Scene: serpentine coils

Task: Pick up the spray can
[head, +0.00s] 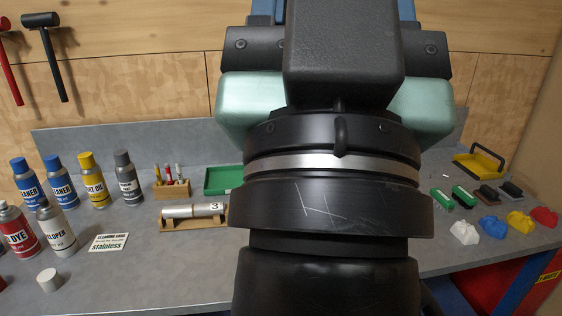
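Several spray cans stand upright on the left of the grey workbench. At the back are two blue-topped cleaner cans (27,183) (61,181), a yellow-topped oil can (94,181) and a dark grey-topped can (128,178). In front are a red dye can (17,233) and a white and grey developer can (56,228). Which one the task means, I cannot tell. My own arm fills the middle of the head view, to the right of the cans and apart from them in the picture. My gripper's fingers do not show.
The workbench (170,270) has bare room at front left. Near the cans are a white cap (48,280), a stainless card (109,242), a cylinder on a wooden stand (192,211) and a pen block (172,188). Coloured lumps (493,227) and a yellow tray (478,162) are right.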

